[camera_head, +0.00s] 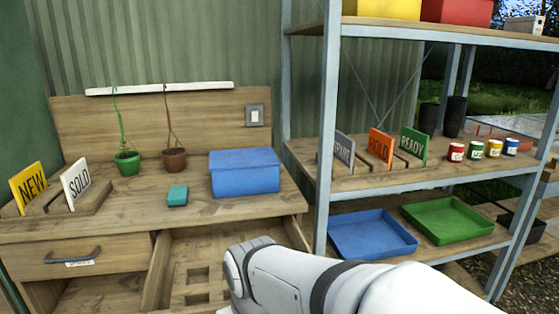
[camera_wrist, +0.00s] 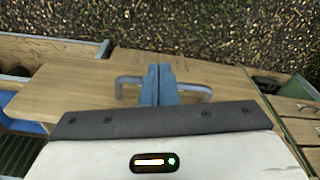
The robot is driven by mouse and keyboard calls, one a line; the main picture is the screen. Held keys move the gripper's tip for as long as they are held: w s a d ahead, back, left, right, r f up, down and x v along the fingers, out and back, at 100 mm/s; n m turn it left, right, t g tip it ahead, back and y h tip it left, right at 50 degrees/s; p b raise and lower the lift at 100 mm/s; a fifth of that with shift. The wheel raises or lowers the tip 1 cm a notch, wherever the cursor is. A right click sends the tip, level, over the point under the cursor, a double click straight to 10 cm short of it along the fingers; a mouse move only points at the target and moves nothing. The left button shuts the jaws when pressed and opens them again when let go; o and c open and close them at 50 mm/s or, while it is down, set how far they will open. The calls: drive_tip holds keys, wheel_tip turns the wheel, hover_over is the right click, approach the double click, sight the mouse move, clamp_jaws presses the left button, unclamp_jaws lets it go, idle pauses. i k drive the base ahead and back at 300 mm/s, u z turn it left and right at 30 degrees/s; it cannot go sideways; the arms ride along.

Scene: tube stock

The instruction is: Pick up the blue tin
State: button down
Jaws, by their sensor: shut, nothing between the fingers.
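The blue tin (camera_head: 511,147) is small, with a white band, and stands upright at the right end of a row of tins on the middle shelf of the rack. My gripper (camera_wrist: 158,70) shows in the wrist view with its two blue-grey fingers together and nothing between them. It is over a wooden panel with a grey bar handle (camera_wrist: 128,82); I cannot tell whether the fingers touch the handle. In the head view my arm crosses the lower right and hides the gripper, well apart from the tin.
Left of the blue tin stand yellow (camera_head: 494,149), green (camera_head: 475,150) and red (camera_head: 456,152) tins. READY (camera_head: 413,145) and HOLD (camera_head: 380,146) signs stand further left. Blue (camera_head: 372,236) and green (camera_head: 447,221) trays lie below. A bench drawer (camera_head: 158,270) is open. A rack post (camera_head: 327,130) rises in front.

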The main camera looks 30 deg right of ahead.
sight(510, 146)
drive_tip(key=z, duration=2.35)
